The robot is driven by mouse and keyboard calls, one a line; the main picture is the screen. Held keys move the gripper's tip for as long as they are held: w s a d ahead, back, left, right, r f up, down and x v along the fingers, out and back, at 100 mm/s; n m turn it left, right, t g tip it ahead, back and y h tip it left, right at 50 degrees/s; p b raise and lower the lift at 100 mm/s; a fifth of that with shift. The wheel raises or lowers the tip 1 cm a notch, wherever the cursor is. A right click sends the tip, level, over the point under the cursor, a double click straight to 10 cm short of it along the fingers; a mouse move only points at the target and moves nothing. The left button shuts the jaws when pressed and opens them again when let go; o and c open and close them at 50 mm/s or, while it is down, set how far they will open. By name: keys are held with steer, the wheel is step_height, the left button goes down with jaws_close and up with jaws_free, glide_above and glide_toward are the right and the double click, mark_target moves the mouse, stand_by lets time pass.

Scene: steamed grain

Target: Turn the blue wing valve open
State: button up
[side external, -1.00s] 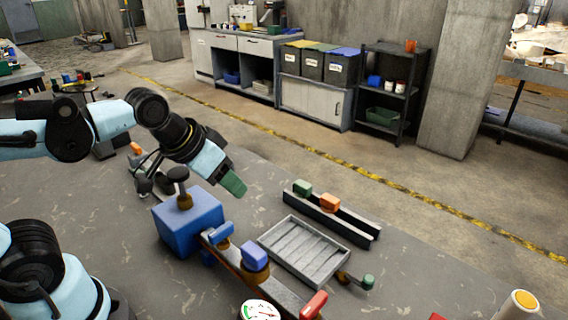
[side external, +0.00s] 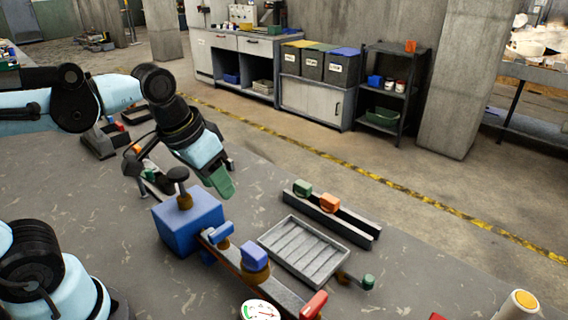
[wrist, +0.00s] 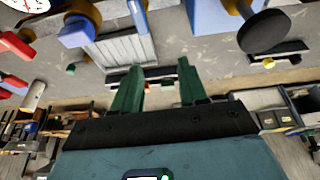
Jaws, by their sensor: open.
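A blue wing-shaped handle (side external: 221,234) sits on the brown rail beside the blue box in the side view. A second blue, blocky handle (side external: 255,257) on a brass-coloured base stands further along the rail; which is the wing valve is hard to tell. In the wrist view the narrow blue handle (wrist: 140,16) and the blocky one (wrist: 76,32) show at the top. My gripper (side external: 224,184) is above and behind the blue box, apart from both handles. Its two green fingers (wrist: 158,84) are spread, with nothing between them.
The blue box (side external: 186,232) carries an upright black knob (side external: 178,175). A grey slatted tray (side external: 304,250), a channel with green and orange blocks (side external: 331,219), a red lever (side external: 314,305) and a dial gauge (side external: 260,311) are nearby.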

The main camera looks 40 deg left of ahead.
mark_target(221, 228)
step_height(221, 228, up, 4)
steer(key=s+d+g, duration=0.2)
steer(key=g, duration=0.2)
steer(key=shift+w+f, duration=0.15)
steer(key=shift+f, duration=5.7)
jaws_close()
